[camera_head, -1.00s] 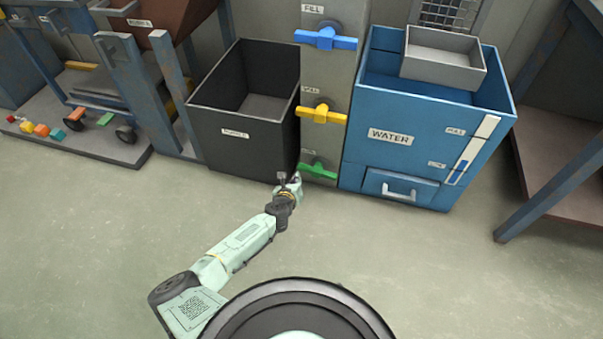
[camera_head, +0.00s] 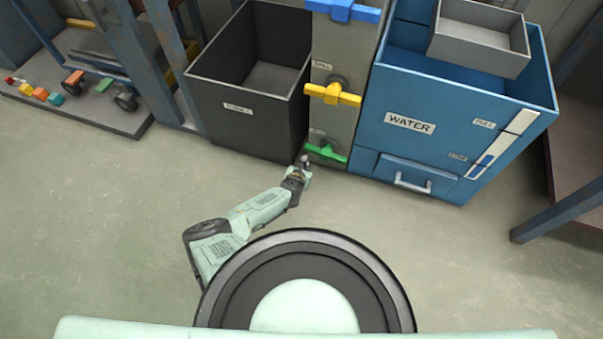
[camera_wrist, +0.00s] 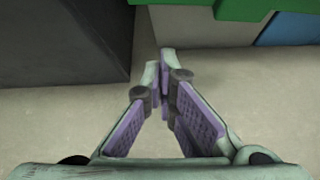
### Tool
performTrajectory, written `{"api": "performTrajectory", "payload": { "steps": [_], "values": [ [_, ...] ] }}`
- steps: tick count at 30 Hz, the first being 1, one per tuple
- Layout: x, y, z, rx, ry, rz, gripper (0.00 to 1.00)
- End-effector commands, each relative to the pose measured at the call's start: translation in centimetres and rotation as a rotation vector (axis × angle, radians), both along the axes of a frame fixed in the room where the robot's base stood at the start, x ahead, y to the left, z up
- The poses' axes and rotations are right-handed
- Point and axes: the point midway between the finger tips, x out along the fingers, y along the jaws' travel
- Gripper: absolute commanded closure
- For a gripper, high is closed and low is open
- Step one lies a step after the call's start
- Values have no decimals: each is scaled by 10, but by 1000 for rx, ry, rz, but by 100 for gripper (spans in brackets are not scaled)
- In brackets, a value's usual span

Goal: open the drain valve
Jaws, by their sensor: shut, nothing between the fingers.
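A green valve handle (camera_head: 327,152) is the lowest of three on the grey column (camera_head: 332,117); its label is too small to read. It lies roughly level across the column. My gripper (camera_head: 305,160) is just left of and in front of the green handle, near the column's foot. In the wrist view my gripper (camera_wrist: 162,75) is shut and empty, its fingertips together. Part of the green handle (camera_wrist: 230,9) shows at the top edge, ahead of the fingertips and to the right, apart from them. The rest of the handle is out of that view.
A yellow handle (camera_head: 333,94) and a blue handle (camera_head: 343,10) sit above on the column. A dark bin (camera_head: 245,122) stands close on the left, a blue WATER tank (camera_head: 455,130) on the right. The floor in front is clear.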

Motion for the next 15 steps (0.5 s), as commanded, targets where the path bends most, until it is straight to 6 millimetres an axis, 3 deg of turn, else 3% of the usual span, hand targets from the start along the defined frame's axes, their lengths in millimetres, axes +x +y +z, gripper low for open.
{"api": "performTrajectory", "payload": {
  "steps": [1,4,6,15],
  "values": [
    [7,-3,-13,0,0,-3,100],
    [21,-5,-21,1,0,-2,100],
    [19,-5,5,-1,-3,-3,100],
    [16,-8,26,0,0,0,100]
  ]
}}
